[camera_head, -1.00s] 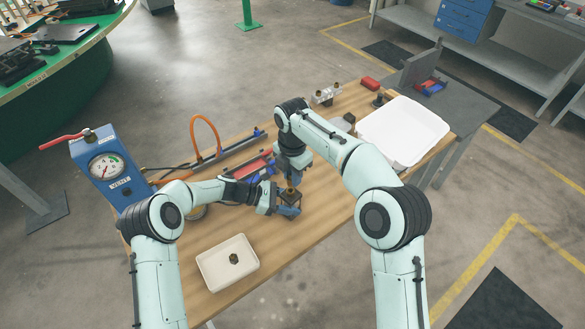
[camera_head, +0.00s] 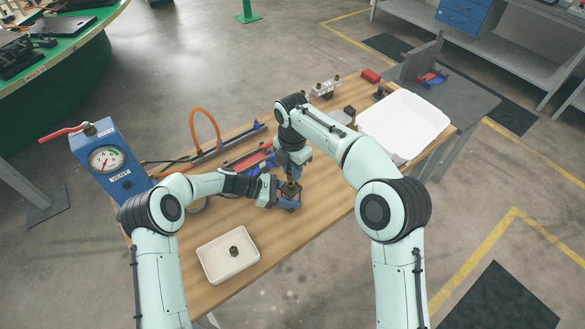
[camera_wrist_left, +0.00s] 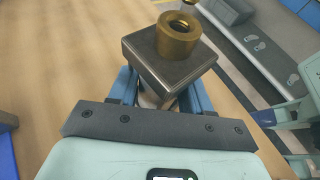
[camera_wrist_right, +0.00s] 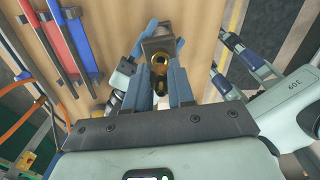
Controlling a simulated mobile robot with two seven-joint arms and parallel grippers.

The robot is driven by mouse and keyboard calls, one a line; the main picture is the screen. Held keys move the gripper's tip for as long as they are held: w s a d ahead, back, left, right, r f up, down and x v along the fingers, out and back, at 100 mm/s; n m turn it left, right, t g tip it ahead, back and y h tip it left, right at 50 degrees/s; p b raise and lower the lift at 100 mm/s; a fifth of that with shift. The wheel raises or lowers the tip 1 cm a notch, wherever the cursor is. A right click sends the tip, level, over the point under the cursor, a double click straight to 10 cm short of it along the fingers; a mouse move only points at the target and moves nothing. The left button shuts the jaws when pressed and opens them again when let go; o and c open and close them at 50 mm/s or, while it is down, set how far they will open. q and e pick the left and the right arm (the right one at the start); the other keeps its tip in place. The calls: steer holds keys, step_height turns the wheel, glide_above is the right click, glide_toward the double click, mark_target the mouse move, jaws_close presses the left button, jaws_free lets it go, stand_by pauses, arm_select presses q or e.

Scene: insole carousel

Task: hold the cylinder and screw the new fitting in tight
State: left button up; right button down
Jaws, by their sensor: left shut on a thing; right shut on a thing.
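The cylinder shows in the left wrist view with a square metal head (camera_wrist_left: 165,62) and a brass threaded port (camera_wrist_left: 178,35) on top. My left gripper (camera_head: 280,203) is shut on the cylinder below its head and holds it roughly upright over the table. My right gripper (camera_head: 291,170) is above it, shut on the new brass fitting (camera_wrist_right: 157,62). In the left wrist view only a sliver of brass shows above the port, with a gap between them. The fitting's lower end is partly hidden by the fingers.
A small white tray (camera_head: 214,272) holding a loose dark fitting (camera_head: 234,251) lies at the near left. A blue gauge box (camera_head: 107,160) with a red lever is further left. A large white bin (camera_head: 425,125) is at the right.

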steer(key=shift+f, duration=1)
stand_by(0.6)
steer(key=c, duration=0.9)
jaws_free()
step_height(320, 180, up, 11)
steer(key=shift+f, duration=0.1)
steer(key=shift+r, duration=0.6)
steer(key=shift+c, duration=0.3)
